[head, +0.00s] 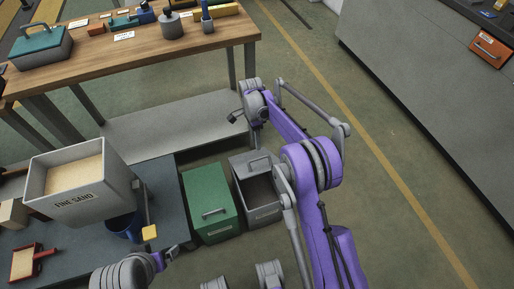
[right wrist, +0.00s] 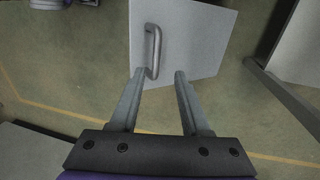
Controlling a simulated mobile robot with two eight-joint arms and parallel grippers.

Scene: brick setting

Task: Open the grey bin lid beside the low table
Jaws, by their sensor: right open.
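The grey bin (head: 268,214) stands on the floor right of the green bin, beside the dark low table (head: 82,262). Its lid (head: 246,164) is raised at the back, with a bar handle, and the dark inside of the bin shows. In the right wrist view the pale lid panel (right wrist: 195,45) and its handle (right wrist: 153,50) lie ahead of the fingertips. My right gripper (right wrist: 163,73) is open and empty, the left finger close to the handle's lower end; I cannot tell if they touch. My left gripper (head: 176,251) is near the low table's right edge; its jaw state is unclear.
The green bin (head: 208,190) is closed, left of the grey one. A fine sand container (head: 82,205), a blue cup (head: 122,226) and a red scoop tray (head: 28,262) are on the low table. A wooden workbench (head: 130,55) stands behind. Floor to the right is clear.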

